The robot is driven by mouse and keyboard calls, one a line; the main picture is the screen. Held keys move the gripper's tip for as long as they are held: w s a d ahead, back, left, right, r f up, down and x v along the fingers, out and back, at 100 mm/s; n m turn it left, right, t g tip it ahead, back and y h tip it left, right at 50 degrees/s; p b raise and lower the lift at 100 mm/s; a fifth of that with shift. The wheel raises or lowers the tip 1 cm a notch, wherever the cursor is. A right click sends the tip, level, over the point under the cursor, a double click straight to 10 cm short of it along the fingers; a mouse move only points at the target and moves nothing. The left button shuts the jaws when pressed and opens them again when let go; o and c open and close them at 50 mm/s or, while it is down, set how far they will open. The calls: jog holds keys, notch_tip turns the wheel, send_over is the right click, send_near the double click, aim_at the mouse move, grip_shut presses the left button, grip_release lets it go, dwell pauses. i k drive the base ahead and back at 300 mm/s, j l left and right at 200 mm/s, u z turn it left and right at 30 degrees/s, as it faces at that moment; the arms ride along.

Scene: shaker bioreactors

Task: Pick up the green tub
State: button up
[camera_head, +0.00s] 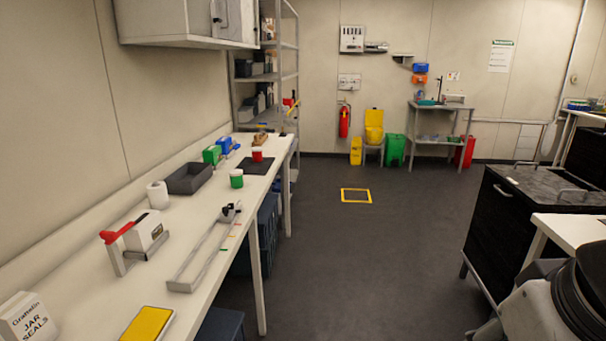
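A small round green tub (236,181) with a pale top stands upright on the long white bench at the left. It is near the bench's right edge, just in front of a dark mat. A similar red tub (257,156) stands behind it on the mat. My gripper is not in view. A grey and black part of my own body shows at the bottom right, far from the tub.
The white bench (200,232) also bears a dark tray (189,179), a green box (212,155), a metal rail frame (205,252), a red-handled device (133,246) and a yellow pad (148,324). The central floor is clear. A black cabinet (500,235) stands right.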

aim_at(236, 175)
jog(key=i+l, duration=0.1)
jog(key=i, duration=0.8)
jog(key=i+l, duration=0.1)
jog(key=i, duration=0.85)
jog(key=i+l+u, duration=0.15)
jog(key=i+u, duration=0.3)
jog(key=i+l+u, duration=1.3)
jog(key=l, duration=0.15)
jog(key=k+j, duration=0.05)
